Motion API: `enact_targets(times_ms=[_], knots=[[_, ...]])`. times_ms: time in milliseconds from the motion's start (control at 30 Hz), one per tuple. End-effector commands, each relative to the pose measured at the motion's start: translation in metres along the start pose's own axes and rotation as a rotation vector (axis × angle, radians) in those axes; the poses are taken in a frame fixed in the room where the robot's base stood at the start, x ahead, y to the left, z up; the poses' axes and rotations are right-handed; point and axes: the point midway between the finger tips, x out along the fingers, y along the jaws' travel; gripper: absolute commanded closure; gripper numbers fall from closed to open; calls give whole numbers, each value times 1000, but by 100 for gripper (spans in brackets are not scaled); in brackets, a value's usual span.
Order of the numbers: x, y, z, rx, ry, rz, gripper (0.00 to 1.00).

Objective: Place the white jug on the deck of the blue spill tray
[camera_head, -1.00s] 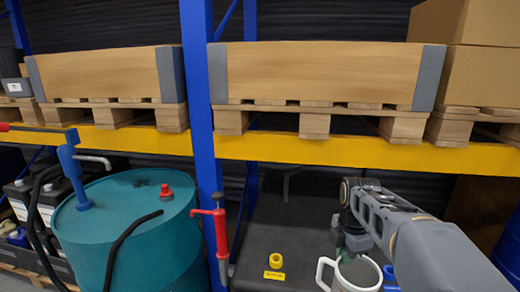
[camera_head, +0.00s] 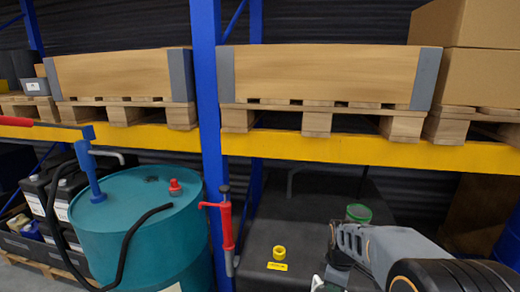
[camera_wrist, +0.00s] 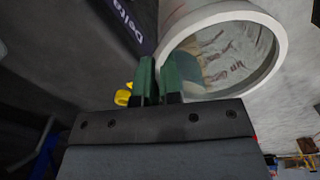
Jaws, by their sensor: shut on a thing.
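The white jug (camera_wrist: 270,60) fills the upper right of the wrist view, its round open mouth facing the camera. My gripper (camera_wrist: 158,78) has green fingertips and is shut on the jug's wall at the left side of the rim. In the head view my arm reaches down at the lower right, and my gripper is mostly cut off by the bottom edge. Only a small white bit there may be the jug (camera_head: 317,283). I cannot make out the blue spill tray in either current view.
A dark tank with a yellow ring (camera_head: 279,253) and green cap (camera_head: 358,212) stands under the shelf. A blue rack upright (camera_head: 208,120) and red hand pump (camera_head: 226,225) are left of it, beside a teal drum (camera_head: 140,225). A yellow beam (camera_head: 340,151) crosses above my arm.

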Motion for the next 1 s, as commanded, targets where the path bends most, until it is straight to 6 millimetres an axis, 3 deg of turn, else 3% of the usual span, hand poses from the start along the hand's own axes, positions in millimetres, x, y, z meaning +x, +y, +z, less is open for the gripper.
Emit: enact_targets(times_ms=[33, 200, 500, 700, 1000], knots=[[21, -2, -4, 90, -5, -10, 100], [83, -3, -18, 449, -6, -9, 100], [159, -2, -35, 906, -4, -3, 100], [181, -2, -40, 1048, -2, -1, 100], [186, -1, -41, 1087, 1, 0, 100]])
